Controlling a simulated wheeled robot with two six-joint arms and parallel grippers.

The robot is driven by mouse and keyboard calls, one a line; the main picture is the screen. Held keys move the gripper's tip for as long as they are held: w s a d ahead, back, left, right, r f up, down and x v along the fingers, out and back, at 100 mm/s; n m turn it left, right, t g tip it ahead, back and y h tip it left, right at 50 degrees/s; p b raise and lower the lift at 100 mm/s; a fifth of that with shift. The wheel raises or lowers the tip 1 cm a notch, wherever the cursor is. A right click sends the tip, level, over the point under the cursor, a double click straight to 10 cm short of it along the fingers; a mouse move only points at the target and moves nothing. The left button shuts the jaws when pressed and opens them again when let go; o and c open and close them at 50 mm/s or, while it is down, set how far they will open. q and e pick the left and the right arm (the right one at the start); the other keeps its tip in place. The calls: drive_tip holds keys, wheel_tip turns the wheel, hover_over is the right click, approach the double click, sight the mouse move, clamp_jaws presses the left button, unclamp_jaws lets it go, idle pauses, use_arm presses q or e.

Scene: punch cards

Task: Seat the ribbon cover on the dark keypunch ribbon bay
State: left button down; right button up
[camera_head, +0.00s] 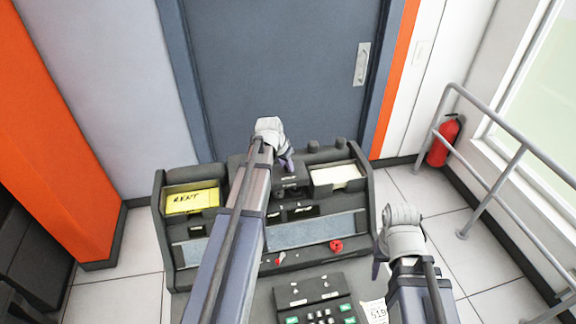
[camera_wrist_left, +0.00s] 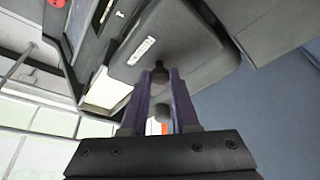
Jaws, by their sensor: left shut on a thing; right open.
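The ribbon cover appears to be the dark grey piece with a small light label (camera_head: 291,180) at the top middle of the keypunch. In the left wrist view the dark cover (camera_wrist_left: 185,40) fills the upper middle, with its label and a dark knob. My left gripper (camera_head: 287,164) is over the cover; its purple fingers (camera_wrist_left: 160,85) are shut on the knob in the wrist view. Whether the cover rests on the bay or hangs just above it I cannot tell; the bay beneath is hidden. My right gripper (camera_head: 378,262) is open and empty, right of the machine.
The keypunch (camera_head: 366,190) has a yellow card stack (camera_head: 191,201) at left and a white card stack (camera_head: 336,176) at right. A red knob (camera_head: 336,245) and a keypad (camera_head: 318,304) are in front. A blue door (camera_head: 280,60) stands behind, a railing (camera_head: 490,135) at right.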

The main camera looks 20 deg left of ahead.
sight(286, 173)
use_arm(q)
drive_tip(key=shift+f+b, duration=0.4)
drive_tip(key=shift+f, duration=0.15)
drive_tip(key=shift+f, duration=0.1)
drive_tip(key=shift+f+b, duration=1.6)
drive_tip(key=shift+b, duration=0.15)
drive_tip(key=shift+f+b, duration=0.3)
drive_tip(key=shift+f+b, duration=0.55)
drive_tip(key=shift+f, duration=0.05)
drive_tip(key=shift+f+b, duration=0.8)
drive_tip(key=shift+b, duration=0.05)
idle(1.4)
drive_tip(key=shift+c, duration=1)
unclamp_jaws()
